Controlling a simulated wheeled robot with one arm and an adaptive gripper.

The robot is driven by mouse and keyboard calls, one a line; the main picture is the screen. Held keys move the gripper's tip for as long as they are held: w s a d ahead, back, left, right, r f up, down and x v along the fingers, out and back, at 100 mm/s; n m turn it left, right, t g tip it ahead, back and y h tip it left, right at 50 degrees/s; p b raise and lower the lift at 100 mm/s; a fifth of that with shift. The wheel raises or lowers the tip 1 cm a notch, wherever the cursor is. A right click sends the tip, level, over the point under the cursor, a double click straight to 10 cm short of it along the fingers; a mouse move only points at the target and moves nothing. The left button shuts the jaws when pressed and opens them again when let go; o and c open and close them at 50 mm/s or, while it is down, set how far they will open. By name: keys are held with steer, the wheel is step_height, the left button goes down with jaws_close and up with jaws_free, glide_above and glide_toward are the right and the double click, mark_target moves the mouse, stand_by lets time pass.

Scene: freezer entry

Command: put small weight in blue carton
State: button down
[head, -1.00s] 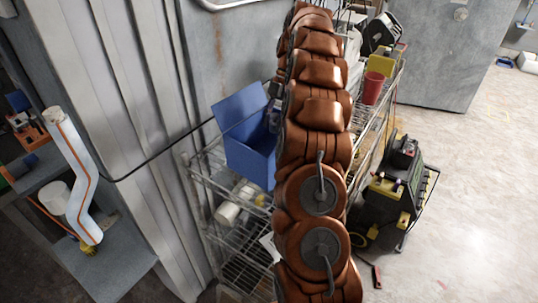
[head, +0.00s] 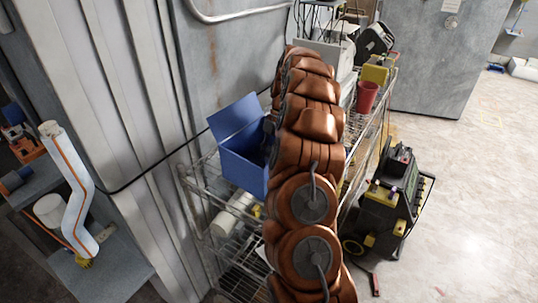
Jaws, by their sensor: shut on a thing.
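The blue carton (head: 240,163) stands with its flap raised on the wire shelf cart, just left of my brown arm. My gripper (head: 266,148) shows only as a dark part at the carton's open top, partly behind my arm. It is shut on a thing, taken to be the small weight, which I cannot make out. The carton wall and my arm hide the fingertips, so I cannot tell how deep they are.
The wire cart (head: 196,186) also bears a red cup (head: 367,97) and a yellow container (head: 375,74). A black and yellow machine (head: 385,205) stands on the floor to the right. A corrugated metal wall is close on the left. Open floor lies at far right.

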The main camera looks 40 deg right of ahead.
steer(key=shift+f, duration=0.45)
steer(key=shift+f, duration=0.2)
steer(key=c, duration=0.8)
jaws_free()
steer(key=shift+r, duration=0.1)
